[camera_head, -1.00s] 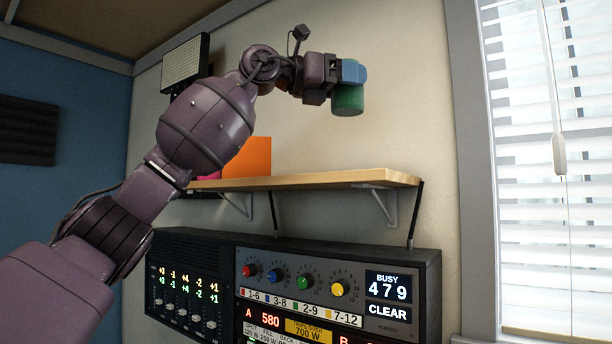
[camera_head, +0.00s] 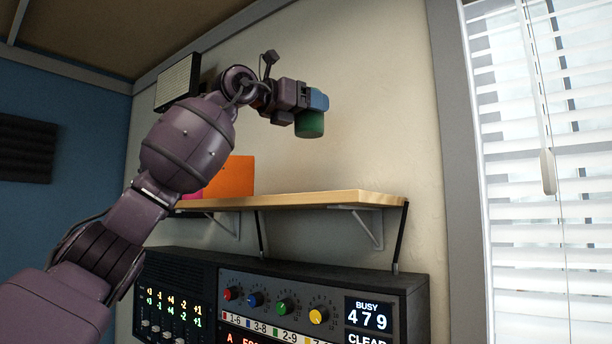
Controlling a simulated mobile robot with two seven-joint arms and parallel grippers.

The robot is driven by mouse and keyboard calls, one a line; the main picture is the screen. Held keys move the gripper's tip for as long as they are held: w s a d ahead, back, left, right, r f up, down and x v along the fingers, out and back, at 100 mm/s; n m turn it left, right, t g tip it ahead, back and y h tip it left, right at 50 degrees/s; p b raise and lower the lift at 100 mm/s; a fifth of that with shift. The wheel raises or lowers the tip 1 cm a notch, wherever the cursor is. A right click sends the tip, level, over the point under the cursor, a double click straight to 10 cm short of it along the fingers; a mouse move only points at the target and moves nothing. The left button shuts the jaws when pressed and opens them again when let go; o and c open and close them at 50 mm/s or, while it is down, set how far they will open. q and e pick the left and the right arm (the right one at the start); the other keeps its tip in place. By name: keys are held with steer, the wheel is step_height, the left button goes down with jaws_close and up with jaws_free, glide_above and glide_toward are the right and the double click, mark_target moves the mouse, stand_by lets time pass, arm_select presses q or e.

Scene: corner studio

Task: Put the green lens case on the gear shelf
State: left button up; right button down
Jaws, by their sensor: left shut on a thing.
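The green lens case (camera_head: 309,126) is a small green cylinder at the end of my left arm. My left gripper (camera_head: 317,102), with blue fingers, is shut on its upper part. The case hangs upright in the air above the gear shelf (camera_head: 330,198), a light wooden board on the wall with brackets. A clear gap shows between the case and the board. My right gripper is not in view.
An orange box (camera_head: 238,176) and a pink thing (camera_head: 191,196) stand on the shelf's left part, partly behind my arm. The shelf's right part is bare. A dark control panel (camera_head: 283,301) sits below. A window with blinds (camera_head: 545,180) is at right.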

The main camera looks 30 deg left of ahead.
arm_select(q)
step_height(320, 180, down, 9)
steer(key=shift+s+d+f+b, duration=0.1)
steer(key=shift+d+b, duration=0.05)
steer(key=shift+b, duration=0.4)
steer(key=shift+f, duration=1.5)
steer(key=shift+f+b, duration=0.2)
steer(key=shift+b, duration=0.1)
steer(key=o, duration=1.1)
steer(key=shift+r, duration=0.15)
